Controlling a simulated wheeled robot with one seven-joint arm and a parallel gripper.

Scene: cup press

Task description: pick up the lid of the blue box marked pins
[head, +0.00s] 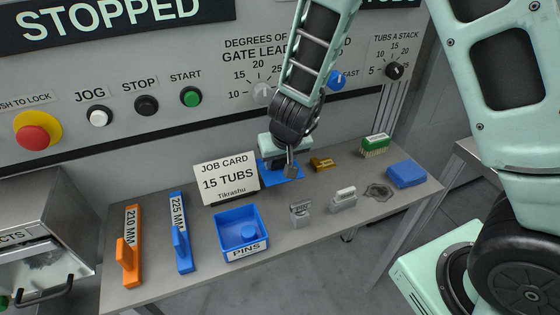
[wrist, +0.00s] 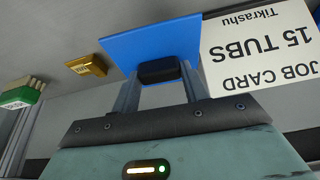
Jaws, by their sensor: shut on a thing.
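The blue box marked PINS (head: 224,240) stands open on the grey shelf, with a blue round piece visible inside it. The flat blue lid (head: 268,177) is away from the box, behind and to its right, beside the job card. In the wrist view the lid (wrist: 150,38) spreads out past my fingertips, tilted in the picture. My gripper (wrist: 158,78) is shut on the lid's dark knob (wrist: 160,71). In the head view my gripper (head: 290,163) partly hides the lid. I cannot tell how high the lid is above the shelf.
The job card (head: 226,178) stands close left of the lid. A brass block (head: 323,164), a green brush (head: 375,147), a blue block (head: 406,174) and grey pieces (head: 301,213) are to the right. Orange (head: 132,250) and blue (head: 180,238) gauges lie left of the box.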

